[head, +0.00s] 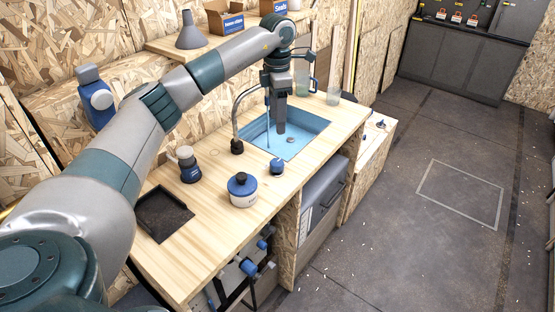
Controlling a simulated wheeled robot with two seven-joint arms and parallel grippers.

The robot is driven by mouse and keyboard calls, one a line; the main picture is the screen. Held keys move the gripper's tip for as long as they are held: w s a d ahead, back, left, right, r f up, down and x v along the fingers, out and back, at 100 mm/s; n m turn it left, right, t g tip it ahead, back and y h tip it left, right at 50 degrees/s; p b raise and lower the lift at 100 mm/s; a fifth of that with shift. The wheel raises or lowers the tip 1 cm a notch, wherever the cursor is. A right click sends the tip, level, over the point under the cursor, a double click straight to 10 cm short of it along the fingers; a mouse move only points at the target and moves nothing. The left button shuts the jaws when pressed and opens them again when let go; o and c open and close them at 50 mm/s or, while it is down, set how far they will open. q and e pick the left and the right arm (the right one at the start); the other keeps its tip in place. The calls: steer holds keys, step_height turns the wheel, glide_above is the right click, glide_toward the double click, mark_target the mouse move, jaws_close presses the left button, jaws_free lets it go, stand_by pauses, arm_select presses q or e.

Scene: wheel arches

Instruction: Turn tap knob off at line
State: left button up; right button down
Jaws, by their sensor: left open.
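A wooden counter holds a blue sink (312,126). A tap with a thin curved spout (237,112) rises from a dark base at the sink's left edge. A small round blue-topped knob (277,167) sits on the counter at the sink's near edge; I take it to be the tap knob. I cannot make out a line on it. My left gripper (280,130) points down over the sink, behind the knob and apart from it. It is open and seems empty; its fingers overlap in this view. My right gripper is not in view.
A white pot with a blue lid (242,190), a grey and blue device (187,164) and a dark tray (164,213) stand left of the knob. Blue-handled fittings (248,267) stick out below the counter's front edge.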

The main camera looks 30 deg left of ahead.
mark_target(277, 162)
arm_select(q)
step_height(277, 162, down, 15)
steer(key=p, duration=0.6)
steer(key=shift+f, duration=0.85)
steer(key=c, duration=1)
steer(key=shift+c, duration=0.2)
